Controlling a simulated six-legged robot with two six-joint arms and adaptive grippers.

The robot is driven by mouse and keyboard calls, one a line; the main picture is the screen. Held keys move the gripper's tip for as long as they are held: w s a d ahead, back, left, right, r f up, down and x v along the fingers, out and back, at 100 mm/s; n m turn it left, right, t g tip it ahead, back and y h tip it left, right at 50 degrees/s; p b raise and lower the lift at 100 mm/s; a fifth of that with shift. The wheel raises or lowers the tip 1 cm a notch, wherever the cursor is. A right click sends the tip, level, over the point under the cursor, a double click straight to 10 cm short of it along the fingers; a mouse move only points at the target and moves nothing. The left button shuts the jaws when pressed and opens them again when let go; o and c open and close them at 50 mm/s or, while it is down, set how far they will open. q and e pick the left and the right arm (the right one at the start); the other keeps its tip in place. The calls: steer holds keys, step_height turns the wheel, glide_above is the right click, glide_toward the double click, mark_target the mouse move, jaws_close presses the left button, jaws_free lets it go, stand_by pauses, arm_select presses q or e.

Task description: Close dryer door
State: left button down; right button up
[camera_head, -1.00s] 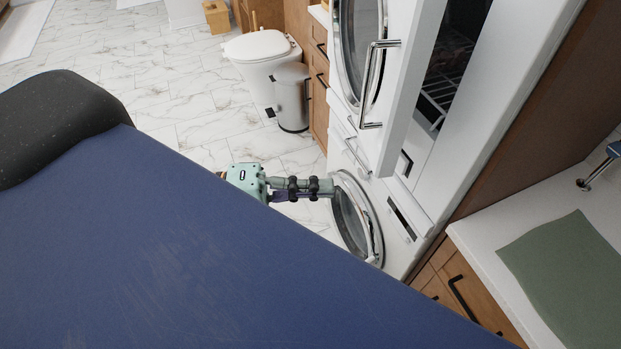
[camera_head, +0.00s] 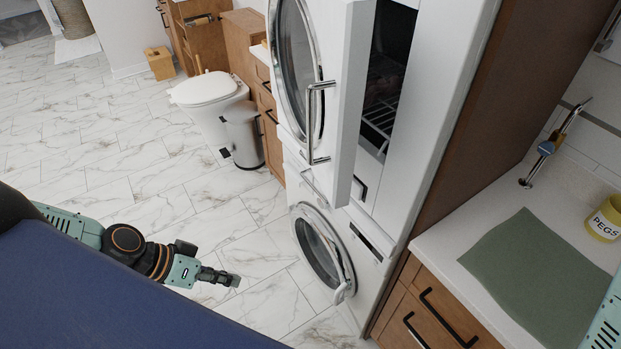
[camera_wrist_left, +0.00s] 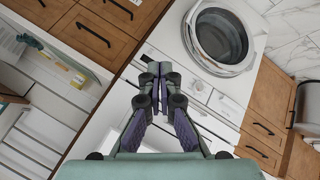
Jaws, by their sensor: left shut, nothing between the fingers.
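The stacked white dryer and washer unit (camera_head: 440,120) stands right of centre in the head view. Its upper door (camera_head: 349,90), with a round glass window (camera_head: 297,65) and a metal bar handle (camera_head: 315,120), stands swung out, and a dark interior with a wire rack (camera_head: 380,115) shows beside it. The lower round door (camera_head: 322,250) looks flush with its front. My left gripper (camera_head: 236,281) is shut and empty, left of the lower door and apart from it. The wrist view shows its closed fingers (camera_wrist_left: 154,75) and a round door (camera_wrist_left: 222,38). My right gripper is out of view.
A wooden cabinet with a counter (camera_head: 440,240) and a green mat (camera_head: 540,275) adjoins the unit on the right. A yellow pegs pot (camera_head: 606,219) stands there. A bin (camera_head: 244,138) and toilet (camera_head: 208,95) stand at back left. The marble floor (camera_head: 150,150) is clear.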

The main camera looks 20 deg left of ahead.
arm_select(q)
steer(key=w+a+m+t+y, duration=0.2)
steer(key=w+a, duration=0.2)
steer(key=m+t+h, duration=0.5)
steer(key=m+h, duration=0.1)
steer(key=h, duration=0.2)
glide_toward(327, 176)
steer(key=v, duration=0.7)
steer(key=b+x, duration=0.5)
steer(key=x, duration=0.1)
steer(key=b+x, duration=0.4)
steer(key=x, duration=0.2)
steer(key=shift+f+b, duration=0.2)
steer(key=shift+b, duration=0.2)
steer(key=shift+b+x, duration=0.3)
steer(key=shift+x, duration=0.65)
steer(key=shift+r, duration=0.15)
